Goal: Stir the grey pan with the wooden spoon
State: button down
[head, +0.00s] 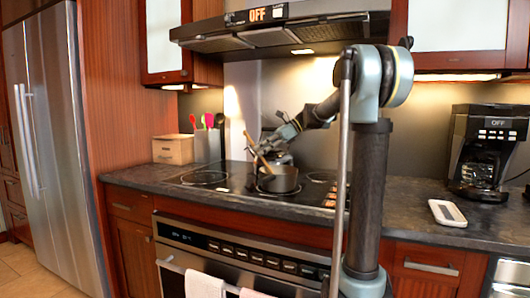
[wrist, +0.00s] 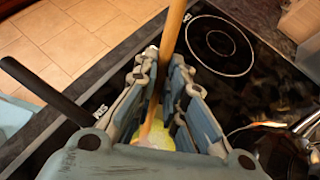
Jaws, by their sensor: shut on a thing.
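The grey pan (head: 281,181) sits on the black cooktop. The wooden spoon (head: 256,152) leans in it, tilted up to the left. My gripper (head: 266,145) is above the pan, shut on the spoon's handle. In the wrist view the wooden spoon (wrist: 173,38) runs between the fingers of my gripper (wrist: 163,62). Its lower end goes down towards a yellow patch, seemingly inside the pan and mostly hidden by my gripper. A black handle (wrist: 45,92), seemingly the pan's, sticks out to the upper left.
A shiny metal vessel (head: 281,159) stands behind the pan, close to my gripper. A utensil holder (head: 207,147) and wooden box (head: 173,150) are at the left. A coffee maker (head: 488,150) and white object (head: 447,213) are at the right. The range hood (head: 285,32) hangs above.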

jog(key=shift+a, duration=0.2)
jog(key=shift+r, duration=0.1)
jog(key=shift+s+a+r, duration=0.1)
jog(key=shift+a+r, duration=0.75)
jog(key=shift+r, duration=0.4)
jog(key=shift+s+a+r, duration=0.1)
jog(key=shift+a+r, duration=0.7)
jog(key=shift+r, duration=0.5)
jog(key=shift+s+a+r, duration=0.1)
jog(key=shift+a+r, duration=0.75)
jog(key=shift+r, duration=0.4)
jog(key=shift+r, duration=2.5)
